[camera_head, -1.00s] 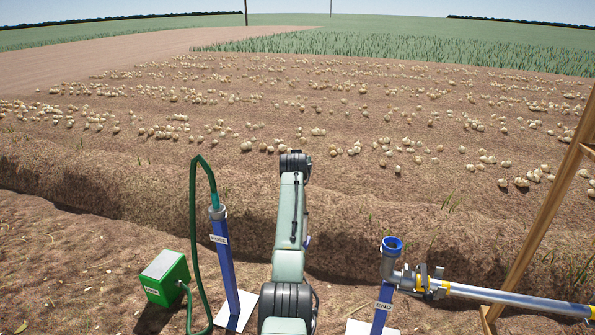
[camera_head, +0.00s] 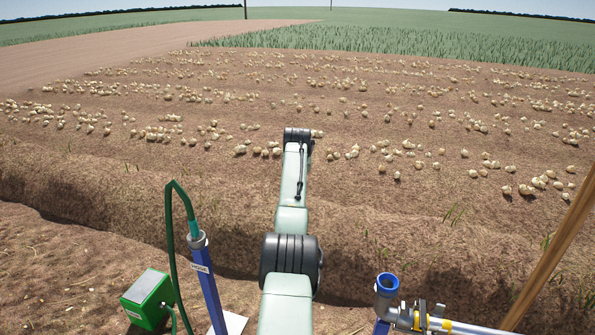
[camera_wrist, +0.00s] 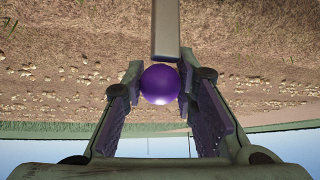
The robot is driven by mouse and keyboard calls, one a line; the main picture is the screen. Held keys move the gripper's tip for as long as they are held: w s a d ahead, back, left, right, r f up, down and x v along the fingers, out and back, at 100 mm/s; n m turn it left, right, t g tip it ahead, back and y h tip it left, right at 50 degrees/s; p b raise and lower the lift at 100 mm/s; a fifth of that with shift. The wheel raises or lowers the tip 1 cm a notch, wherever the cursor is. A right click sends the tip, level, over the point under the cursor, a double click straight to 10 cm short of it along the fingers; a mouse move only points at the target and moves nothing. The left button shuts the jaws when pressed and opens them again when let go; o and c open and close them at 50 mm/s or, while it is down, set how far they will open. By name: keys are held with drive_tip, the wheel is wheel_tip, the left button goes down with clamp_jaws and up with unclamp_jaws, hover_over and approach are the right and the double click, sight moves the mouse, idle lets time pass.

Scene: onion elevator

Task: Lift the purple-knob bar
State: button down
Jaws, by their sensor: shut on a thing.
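The purple knob (camera_wrist: 160,84) shows in the wrist view, a round ball at the end of a grey-brown bar (camera_wrist: 166,28) that runs to the top edge of that view. My gripper (camera_wrist: 160,80) is shut on the knob, with one finger on each side of it. In the head view my arm hides the gripper, the knob and the bar.
A blue post with a green hose (camera_head: 206,280) and a green box (camera_head: 147,298) stand left of my arm. A blue-topped pipe fitting (camera_head: 387,284) with a silver pipe and a wooden pole (camera_head: 556,255) stand at right. Onions (camera_head: 350,153) lie across the field beyond.

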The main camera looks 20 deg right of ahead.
drive_tip(key=shift+w, duration=0.15)
drive_tip(key=shift+d, duration=0.1)
idle(0.3)
drive_tip(key=c, duration=1.3)
unclamp_jaws()
drive_tip(key=shift+f, duration=0.1)
drive_tip(key=v, duration=1.2)
drive_tip(key=shift+w, duration=0.1)
